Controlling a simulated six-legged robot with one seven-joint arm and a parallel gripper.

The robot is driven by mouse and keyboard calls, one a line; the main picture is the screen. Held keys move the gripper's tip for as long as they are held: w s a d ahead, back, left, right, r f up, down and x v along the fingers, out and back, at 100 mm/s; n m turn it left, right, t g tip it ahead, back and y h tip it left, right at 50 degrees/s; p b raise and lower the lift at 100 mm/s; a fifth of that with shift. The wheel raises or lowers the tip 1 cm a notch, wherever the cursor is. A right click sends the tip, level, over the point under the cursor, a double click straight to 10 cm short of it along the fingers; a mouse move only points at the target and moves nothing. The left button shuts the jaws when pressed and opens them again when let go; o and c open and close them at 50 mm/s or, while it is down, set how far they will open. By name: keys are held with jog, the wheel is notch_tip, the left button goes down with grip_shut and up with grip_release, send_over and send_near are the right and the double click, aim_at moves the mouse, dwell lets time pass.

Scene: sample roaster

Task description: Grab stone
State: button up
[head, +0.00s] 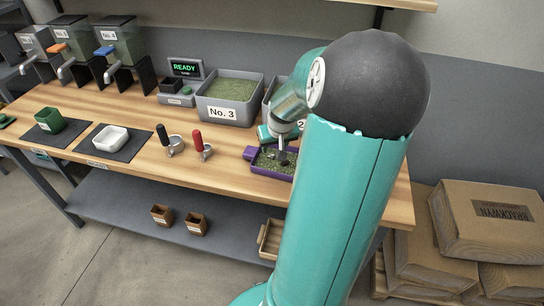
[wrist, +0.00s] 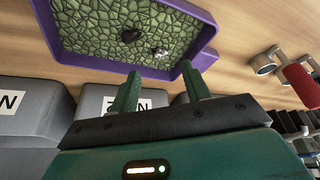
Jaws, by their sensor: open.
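A purple tray (wrist: 100,69) of green beans fills the top of the wrist view; it also shows on the bench in the head view (head: 250,153), partly hidden by my arm. Among the beans lie a small pale grey lump (wrist: 160,53), which looks like the stone, and a larger dark lump (wrist: 131,36) to its left. I cannot tell for sure which is the stone. My gripper (wrist: 160,68) is open and empty, its two green fingers apart near the tray's edge. In the head view my gripper (head: 283,157) is over the tray, and neither lump can be made out.
A red-handled scoop (head: 201,146) and a dark-handled one (head: 167,141) lie left of the tray. A white dish (head: 110,138) and a green cup (head: 50,121) sit further left.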

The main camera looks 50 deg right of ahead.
aim_at(272, 155)
jog(key=shift+x, duration=3)
jog(key=shift+c, duration=0.2)
grip_shut()
